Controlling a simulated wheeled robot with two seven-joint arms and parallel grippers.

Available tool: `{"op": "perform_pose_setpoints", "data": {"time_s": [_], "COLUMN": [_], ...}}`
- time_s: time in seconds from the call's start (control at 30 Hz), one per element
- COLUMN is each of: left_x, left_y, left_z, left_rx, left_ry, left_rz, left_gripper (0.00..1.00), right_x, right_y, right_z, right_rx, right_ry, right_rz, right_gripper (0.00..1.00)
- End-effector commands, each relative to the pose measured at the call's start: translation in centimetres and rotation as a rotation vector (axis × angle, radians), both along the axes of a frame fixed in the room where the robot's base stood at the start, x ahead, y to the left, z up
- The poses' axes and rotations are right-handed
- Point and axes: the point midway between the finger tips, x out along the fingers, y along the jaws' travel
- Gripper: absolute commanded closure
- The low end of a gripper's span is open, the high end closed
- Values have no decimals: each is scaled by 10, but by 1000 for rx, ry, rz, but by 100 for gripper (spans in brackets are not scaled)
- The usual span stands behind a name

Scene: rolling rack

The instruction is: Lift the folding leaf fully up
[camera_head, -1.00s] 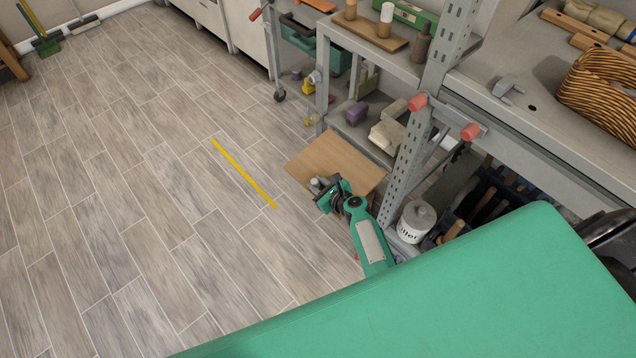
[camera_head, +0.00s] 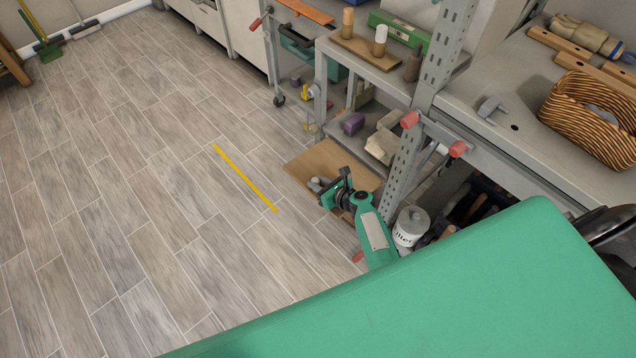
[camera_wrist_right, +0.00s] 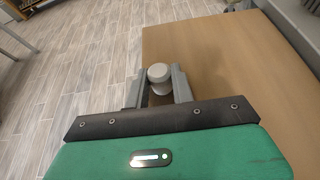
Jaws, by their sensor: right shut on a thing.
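The folding leaf (camera_head: 322,160) is a light wooden board at the side of the grey rack, beside the metal upright. In the right wrist view the leaf (camera_wrist_right: 220,65) fills the right half, with a round grey knob (camera_wrist_right: 160,75) at its left edge. My right gripper (camera_head: 320,187) is at the leaf's near left edge. In the wrist view the right gripper's two fingers (camera_wrist_right: 158,88) are closed around the knob. The gripper and forearm hide the near part of the leaf. My left gripper is not in view.
The grey rack upright (camera_head: 405,160) with red-ended handles (camera_head: 410,120) stands right of the leaf. A white canister (camera_head: 411,228) sits close to my right arm. Shelves behind hold a purple block (camera_head: 352,124) and other items. The floor left of the leaf is clear, with a yellow stripe (camera_head: 243,177).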

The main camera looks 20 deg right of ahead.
Motion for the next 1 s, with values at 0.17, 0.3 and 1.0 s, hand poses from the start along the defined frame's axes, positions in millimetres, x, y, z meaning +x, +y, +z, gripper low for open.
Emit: {"op": "perform_pose_setpoints", "data": {"time_s": [0.17,0.3,1.0], "left_x": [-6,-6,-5], "left_y": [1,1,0], "left_z": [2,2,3], "left_rx": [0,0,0], "left_ry": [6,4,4], "left_rz": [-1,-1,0], "left_gripper": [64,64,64], "right_x": [2,2,-2], "right_y": [0,0,-2], "right_z": [5,5,5], "right_rx": [18,20,16], "right_ry": [3,4,5], "right_rz": [1,0,-1], "right_gripper": [100,100,54]}}
